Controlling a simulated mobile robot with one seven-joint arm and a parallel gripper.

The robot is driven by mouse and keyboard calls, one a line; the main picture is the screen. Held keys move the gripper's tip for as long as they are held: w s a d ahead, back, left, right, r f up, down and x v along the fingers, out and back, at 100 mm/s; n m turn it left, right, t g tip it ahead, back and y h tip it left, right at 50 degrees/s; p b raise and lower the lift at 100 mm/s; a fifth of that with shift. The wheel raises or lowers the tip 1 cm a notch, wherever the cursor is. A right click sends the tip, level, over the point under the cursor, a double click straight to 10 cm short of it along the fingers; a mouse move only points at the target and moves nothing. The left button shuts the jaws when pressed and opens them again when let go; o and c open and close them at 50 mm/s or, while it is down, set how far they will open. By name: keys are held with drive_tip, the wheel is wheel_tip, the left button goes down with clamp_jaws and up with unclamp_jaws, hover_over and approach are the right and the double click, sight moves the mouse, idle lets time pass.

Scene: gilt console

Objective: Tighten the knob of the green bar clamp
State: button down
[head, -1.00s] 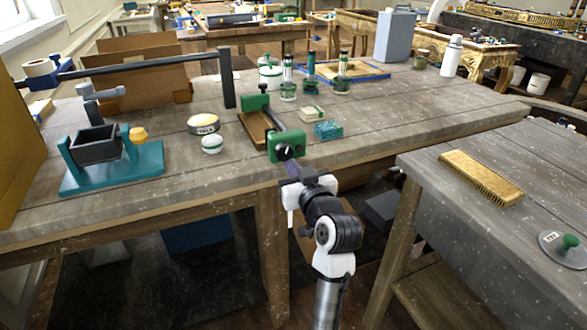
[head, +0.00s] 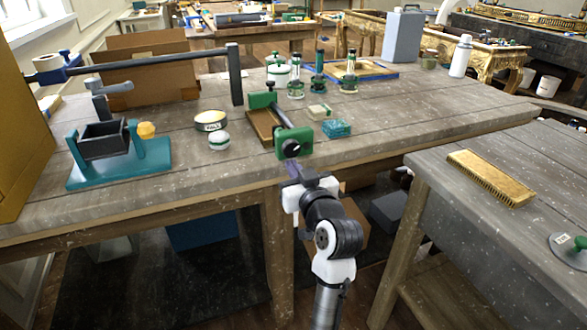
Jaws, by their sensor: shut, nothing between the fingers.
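The green bar clamp (head: 294,141) lies at the front edge of the left workbench, its dark bar running back to a second green jaw (head: 262,100). A wooden piece (head: 262,127) lies beside the bar, between the two green jaws. The clamp's black knob (head: 291,149) faces me on the near green block. My gripper (head: 292,170) is shut and empty, just below and in front of the knob. I cannot tell whether its fingertips touch the knob.
A teal block (head: 337,128), a round tin (head: 211,120) and a white-and-green ball-like jar (head: 219,141) stand near the clamp. A teal stand (head: 118,176) is at left. A gold brush (head: 490,177) lies on the right bench (head: 450,215). A gap separates the benches.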

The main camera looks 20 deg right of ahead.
drive_tip(key=s, duration=0.5)
drive_tip(key=shift+s+d+f, duration=0.15)
drive_tip(key=shift+s+f, duration=0.05)
